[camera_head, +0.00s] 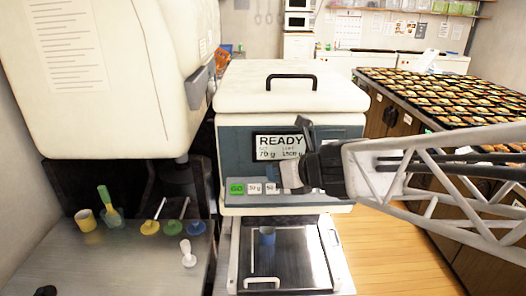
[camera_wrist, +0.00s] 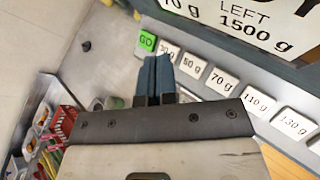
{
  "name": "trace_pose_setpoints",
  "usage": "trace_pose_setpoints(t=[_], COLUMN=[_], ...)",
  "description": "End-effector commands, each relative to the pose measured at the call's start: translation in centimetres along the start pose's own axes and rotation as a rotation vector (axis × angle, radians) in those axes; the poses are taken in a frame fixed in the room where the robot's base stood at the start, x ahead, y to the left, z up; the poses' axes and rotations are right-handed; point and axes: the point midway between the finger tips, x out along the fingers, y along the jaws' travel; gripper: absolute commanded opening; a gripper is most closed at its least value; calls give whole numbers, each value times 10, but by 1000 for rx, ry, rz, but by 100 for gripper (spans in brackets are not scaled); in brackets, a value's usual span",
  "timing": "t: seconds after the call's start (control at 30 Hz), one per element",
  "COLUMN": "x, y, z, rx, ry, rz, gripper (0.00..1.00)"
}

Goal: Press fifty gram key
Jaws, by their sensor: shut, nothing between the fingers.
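The fifty gram key (camera_wrist: 190,64) is a white button marked "50 g" in a row on the sloping panel. It also shows in the head view (camera_head: 271,188), just left of my gripper (camera_head: 290,180). In the wrist view my gripper (camera_wrist: 158,60) is shut and empty. Its blue-grey fingertips overlap the lower edge of the "30 g" key (camera_wrist: 170,50), left of the fifty gram key. I cannot tell whether the tips touch the panel. The display (camera_head: 281,146) reads READY, 70 g set and 1500 g left.
A green GO key (camera_wrist: 147,41) is left of the row. Keys for 70 g (camera_wrist: 221,81), 110 g (camera_wrist: 257,103) and 130 g (camera_wrist: 296,123) are to the right. Tools and a yellow cup (camera_head: 85,220) stand at left.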

Motion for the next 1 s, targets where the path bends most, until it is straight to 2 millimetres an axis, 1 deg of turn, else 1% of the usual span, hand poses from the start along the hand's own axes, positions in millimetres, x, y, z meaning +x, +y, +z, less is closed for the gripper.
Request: trace_pose_setpoints(t=[0.2,0.4,0.6,1.0], x=[16,24,27,27], y=[-11,-18,-20,-20], z=[-12,-18,-20,-20], rx=[1,0,1,0], ry=[2,2,0,1], rz=[0,0,-1,-1], gripper=[0,0,0,0])
